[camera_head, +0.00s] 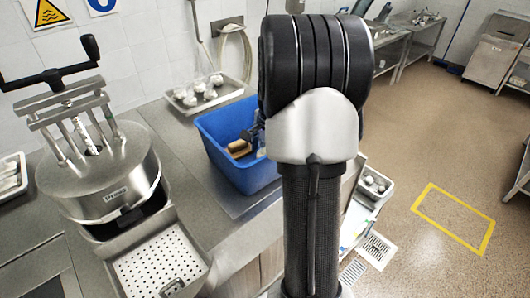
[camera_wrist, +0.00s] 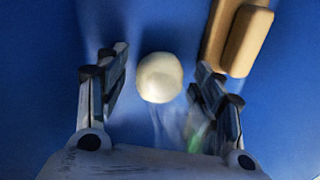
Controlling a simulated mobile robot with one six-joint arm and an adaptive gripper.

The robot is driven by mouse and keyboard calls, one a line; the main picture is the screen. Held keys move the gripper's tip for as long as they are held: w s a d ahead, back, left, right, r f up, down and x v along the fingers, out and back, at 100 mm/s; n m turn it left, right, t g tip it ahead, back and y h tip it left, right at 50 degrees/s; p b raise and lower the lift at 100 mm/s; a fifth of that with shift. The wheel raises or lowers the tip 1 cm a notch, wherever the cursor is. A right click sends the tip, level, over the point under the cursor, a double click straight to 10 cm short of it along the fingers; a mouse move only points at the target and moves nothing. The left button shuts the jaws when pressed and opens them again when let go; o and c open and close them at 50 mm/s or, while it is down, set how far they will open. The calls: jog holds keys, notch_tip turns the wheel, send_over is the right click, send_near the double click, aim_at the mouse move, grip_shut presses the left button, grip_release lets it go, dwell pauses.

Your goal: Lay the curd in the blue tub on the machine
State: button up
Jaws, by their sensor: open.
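The curd (camera_wrist: 159,77) is a smooth, off-white ball in the wrist view, against the blue inside of the tub (camera_wrist: 50,45). My gripper (camera_wrist: 161,66) is open around it, one finger on each side, with gaps between. I cannot tell whether the fingertips reach its depth. In the head view the blue tub (camera_head: 222,165) stands on the steel counter; my arm hides its right side and the curd. The machine (camera_head: 95,185) is a round steel press with a black-handled screw at the left, with a perforated tray (camera_head: 150,262) in front.
A tan block-like object (camera_wrist: 240,38) lies in the tub beside my right finger, and it also shows in the head view (camera_head: 239,148). A blurred, clear-green item (camera_wrist: 195,130) is near the right finger. A metal tray (camera_head: 203,93) of white balls sits behind the tub.

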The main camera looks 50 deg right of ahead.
notch_tip(320, 180, up, 12)
jog(key=s, duration=0.2)
jog(key=shift+s+a, duration=0.15)
jog(key=shift+a, duration=0.25)
